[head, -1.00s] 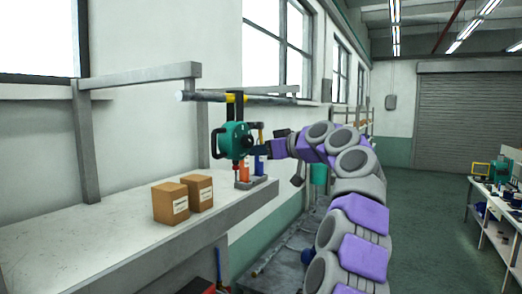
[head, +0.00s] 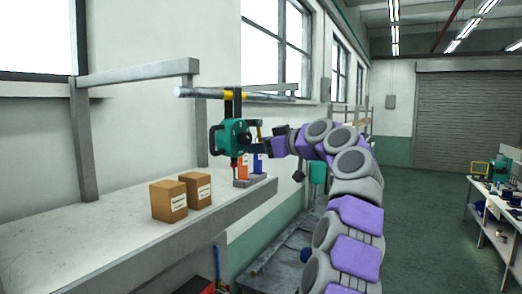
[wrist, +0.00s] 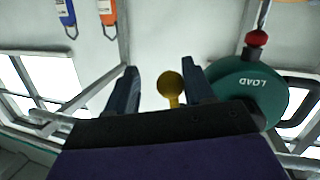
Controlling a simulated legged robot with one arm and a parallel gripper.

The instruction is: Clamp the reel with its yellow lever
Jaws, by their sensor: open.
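The green reel (head: 231,137) hangs from the horizontal bar above the bench in the head view. In the wrist view the reel (wrist: 248,92) is at the right, with an upside-down LOAD label and a red-topped hook part. My gripper (wrist: 161,86) is open around the lever and touches neither side of the knob that I can see. In the head view my gripper (head: 266,147) is just right of the reel, and the lever is small there.
Two cardboard boxes (head: 168,201) stand on the long bench (head: 95,225) below. The overhead bar (head: 262,96) runs above the reel. Open floor (head: 425,215) lies to the right.

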